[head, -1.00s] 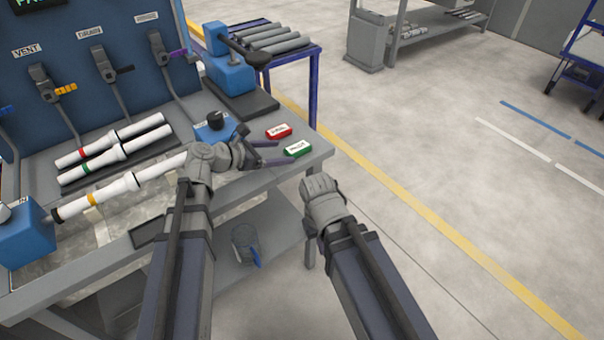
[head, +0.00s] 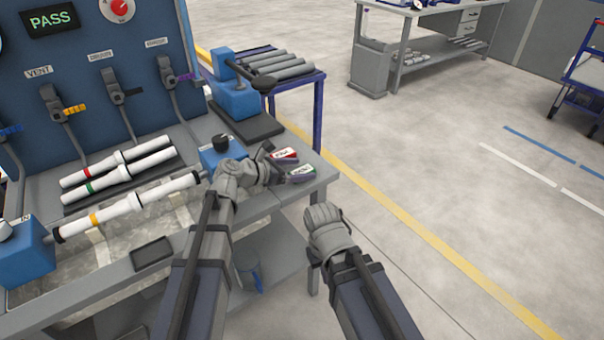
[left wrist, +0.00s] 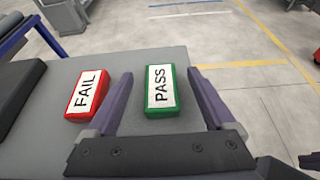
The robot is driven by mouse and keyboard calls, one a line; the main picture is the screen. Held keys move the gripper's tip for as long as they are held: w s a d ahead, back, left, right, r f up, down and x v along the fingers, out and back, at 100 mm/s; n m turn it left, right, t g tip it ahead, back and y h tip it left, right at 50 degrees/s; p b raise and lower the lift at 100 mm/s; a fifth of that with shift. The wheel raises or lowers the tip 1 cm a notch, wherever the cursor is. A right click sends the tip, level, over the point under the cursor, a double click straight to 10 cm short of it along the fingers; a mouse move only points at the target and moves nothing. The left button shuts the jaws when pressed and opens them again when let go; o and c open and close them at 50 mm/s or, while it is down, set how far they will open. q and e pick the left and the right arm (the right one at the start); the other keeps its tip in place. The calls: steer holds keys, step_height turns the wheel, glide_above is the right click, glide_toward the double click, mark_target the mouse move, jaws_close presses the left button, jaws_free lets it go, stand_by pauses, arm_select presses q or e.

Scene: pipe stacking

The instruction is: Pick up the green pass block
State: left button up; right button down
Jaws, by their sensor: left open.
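The green pass block (left wrist: 160,90) lies on the bench's right end, with a white label reading PASS. In the left wrist view it sits between the two open fingers of my left gripper (left wrist: 160,105), with a gap on each side. In the head view the green block (head: 303,174) is partly covered by my left gripper (head: 287,165). The red fail block (left wrist: 87,94) lies just left of the left finger; it also shows in the head view (head: 285,155). My right arm reaches in at the lower middle; its fingertips are hidden.
The grey bench (head: 130,283) carries white pipes (head: 120,165) on a rack and a longer pipe between blue fittings. A blue press-like device (head: 238,98) stands behind the blocks. The bench's right edge is close to the green block. Open floor lies to the right.

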mark_target(303, 170)
arm_select(q)
steer(key=shift+x, duration=1)
steer(key=shift+s+a, duration=0.1)
jaws_close()
step_height(303, 170, up, 10)
steer(key=p, duration=0.9)
steer(key=shift+p, duration=0.35)
